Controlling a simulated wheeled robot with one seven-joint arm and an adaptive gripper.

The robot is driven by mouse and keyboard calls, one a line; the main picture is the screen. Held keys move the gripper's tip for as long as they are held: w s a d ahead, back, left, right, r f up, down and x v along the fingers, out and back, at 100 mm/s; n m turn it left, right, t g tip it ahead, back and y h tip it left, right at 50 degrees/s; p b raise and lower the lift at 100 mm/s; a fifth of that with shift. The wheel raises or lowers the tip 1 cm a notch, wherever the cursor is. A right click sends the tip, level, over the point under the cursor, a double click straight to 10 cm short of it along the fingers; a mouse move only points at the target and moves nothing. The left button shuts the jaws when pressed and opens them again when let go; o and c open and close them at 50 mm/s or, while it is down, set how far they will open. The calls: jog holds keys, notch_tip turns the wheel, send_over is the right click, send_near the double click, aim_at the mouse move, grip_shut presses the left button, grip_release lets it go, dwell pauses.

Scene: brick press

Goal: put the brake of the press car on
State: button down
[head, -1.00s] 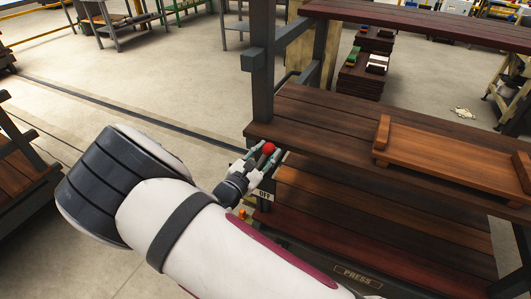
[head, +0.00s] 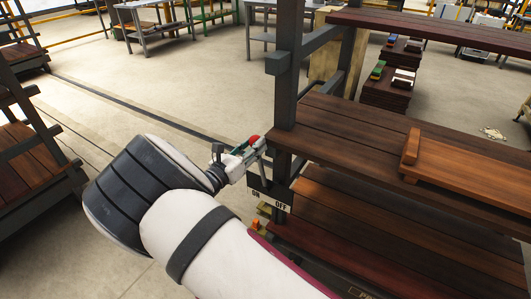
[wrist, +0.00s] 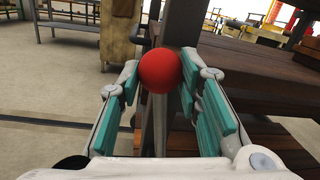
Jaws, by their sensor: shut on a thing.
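The press car (head: 350,135) has dark plank shelves on a grey frame. Its brake lever has a red ball knob (head: 254,140), beside the grey corner post. My gripper (head: 248,152) is shut on the lever just below the knob. In the wrist view the red knob (wrist: 160,70) sits between the green-padded fingers, with the lever's grey bar running down below it. A plate marked ON and OFF (head: 268,200) is under the lever. The lever stands on the ON side, left of the post.
A wooden tray (head: 460,168) lies on the car's middle shelf. Another plank rack (head: 30,150) stands at the left. The floor between is clear, with dark rail lines. Stacked dark boards (head: 388,95) and benches stand behind.

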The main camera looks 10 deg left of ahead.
jog(key=shift+w+a+f+n+b, duration=0.2)
jog(key=shift+a+n+b, duration=0.15)
jog(key=shift+a, duration=0.2)
jog(key=shift+w+a+f+n+b, duration=0.25)
jog(key=shift+a+n, duration=0.2)
jog(key=shift+a, duration=0.15)
jog(key=shift+w+a+f+n+b, duration=0.15)
jog(key=shift+a+n+b, duration=0.2)
jog(key=shift+a, duration=0.3)
jog(key=c, duration=1.1)
grip_release()
jog(key=v, duration=1.2)
jog(key=shift+f, duration=0.2)
